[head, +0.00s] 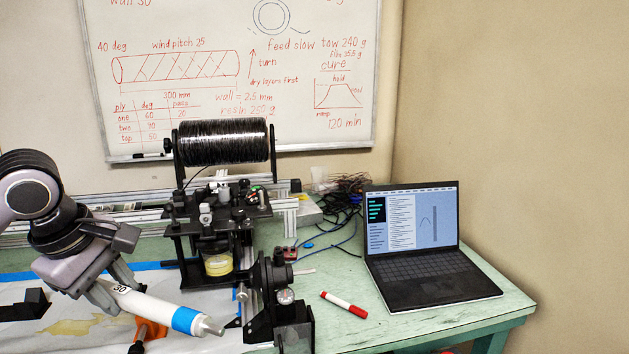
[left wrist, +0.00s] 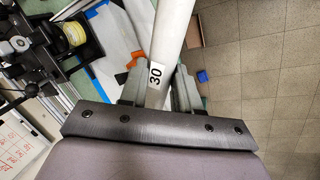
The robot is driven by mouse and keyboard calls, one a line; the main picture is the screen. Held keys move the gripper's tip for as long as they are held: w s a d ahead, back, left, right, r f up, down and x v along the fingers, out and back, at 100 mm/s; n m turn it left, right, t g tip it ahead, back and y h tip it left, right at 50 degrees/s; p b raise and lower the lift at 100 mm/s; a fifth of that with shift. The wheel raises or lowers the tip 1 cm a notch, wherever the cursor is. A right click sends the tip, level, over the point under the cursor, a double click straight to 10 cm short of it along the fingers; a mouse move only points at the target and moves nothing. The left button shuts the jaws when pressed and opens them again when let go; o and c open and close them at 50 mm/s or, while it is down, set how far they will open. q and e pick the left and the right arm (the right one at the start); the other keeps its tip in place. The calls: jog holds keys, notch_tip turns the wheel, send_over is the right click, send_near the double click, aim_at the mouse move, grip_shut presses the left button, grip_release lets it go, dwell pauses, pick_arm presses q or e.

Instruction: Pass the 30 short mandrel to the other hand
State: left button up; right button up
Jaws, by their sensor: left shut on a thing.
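The 30 short mandrel (head: 150,306) is a white tube with a black "30" label, a blue band and a pale narrow tip. My left gripper (head: 106,288) is shut on it near the labelled end, at the lower left of the head view. The mandrel slants down to the right, its tip near the winding machine's black end unit. In the left wrist view the mandrel (left wrist: 172,35) runs up from between the two fingers of my left gripper (left wrist: 157,90), with the label right at them. My right gripper is in neither view.
The winding machine (head: 262,210) with its black tow spool (head: 222,142) stands mid-table. A yellow-banded cup (head: 218,264) sits in it. An orange and black object (head: 150,329) lies below the mandrel. A red marker (head: 344,304) and a laptop (head: 425,270) are at right.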

pick_arm(q)
jog(key=s+d+f+m+g+h, duration=0.1)
jog(key=s+d+f+m, duration=0.1)
jog(key=f+m, duration=0.4)
jog(key=s+d+f+m+g+h, duration=0.1)
jog(key=s+d+f+m+g, duration=0.1)
jog(key=d+f+m, duration=0.3)
jog(key=shift+s+d+f+m, duration=0.2)
jog(key=shift+s+f+m, duration=0.5)
jog(key=shift+m, duration=1.1)
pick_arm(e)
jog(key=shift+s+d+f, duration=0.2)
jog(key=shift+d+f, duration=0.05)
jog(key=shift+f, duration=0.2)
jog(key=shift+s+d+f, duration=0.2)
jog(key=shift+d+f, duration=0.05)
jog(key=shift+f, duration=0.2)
